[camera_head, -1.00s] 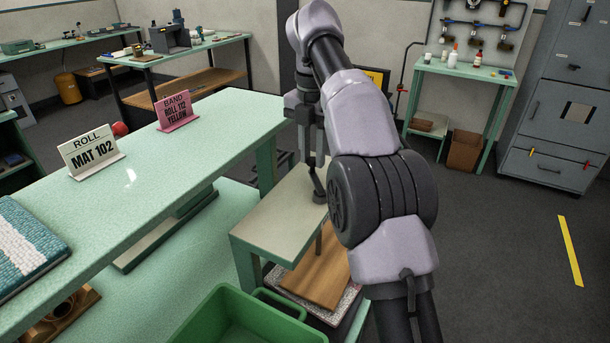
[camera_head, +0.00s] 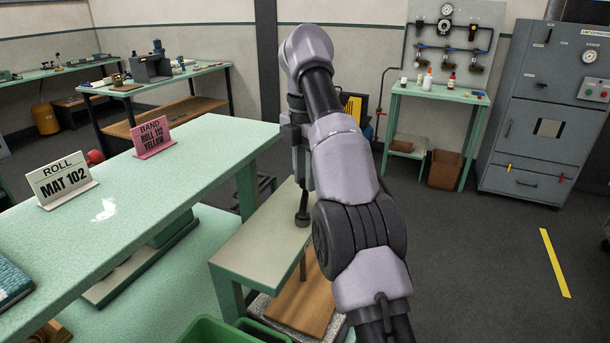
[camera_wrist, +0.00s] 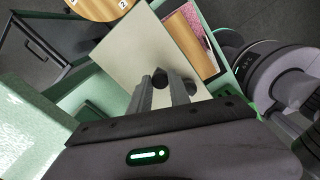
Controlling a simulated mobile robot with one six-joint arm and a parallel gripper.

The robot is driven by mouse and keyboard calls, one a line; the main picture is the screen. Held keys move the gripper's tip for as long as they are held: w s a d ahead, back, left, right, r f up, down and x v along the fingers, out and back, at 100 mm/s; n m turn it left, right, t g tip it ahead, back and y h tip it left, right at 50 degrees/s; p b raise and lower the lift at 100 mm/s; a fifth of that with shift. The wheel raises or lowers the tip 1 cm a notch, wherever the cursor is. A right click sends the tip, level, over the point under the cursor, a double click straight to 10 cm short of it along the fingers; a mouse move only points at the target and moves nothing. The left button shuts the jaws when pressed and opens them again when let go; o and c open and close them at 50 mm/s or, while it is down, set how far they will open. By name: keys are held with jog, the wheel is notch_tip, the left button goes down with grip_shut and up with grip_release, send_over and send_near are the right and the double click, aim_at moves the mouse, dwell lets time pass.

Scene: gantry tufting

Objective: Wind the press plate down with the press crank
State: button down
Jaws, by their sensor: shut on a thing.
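The press has a green frame with a pale top (camera_head: 255,245), in the lower middle of the head view; its top also fills the middle of the wrist view (camera_wrist: 125,55). A wooden press plate (camera_head: 305,302) shows below the top, over a speckled slab (camera_head: 262,308). A thin rod (camera_head: 303,266) runs down towards the plate. I cannot tell whether plate and slab touch. My gripper (camera_wrist: 165,84) is above the top, shut on the dark press crank (camera_head: 302,218). Its dark round end (camera_wrist: 160,74) shows at the fingertips; the rest is mostly hidden.
A green bin (camera_head: 210,331) is at the front. Grey cabinets (camera_head: 545,115) stand at the right. Open floor (camera_head: 465,260) lies right of my arm.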

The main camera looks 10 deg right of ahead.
jog(key=c, duration=1.2)
grip_release()
jog(key=shift+a, duration=0.15)
notch_tip(320, 180, up, 18)
jog(key=p, duration=1.7)
jog(key=shift+f, duration=0.25)
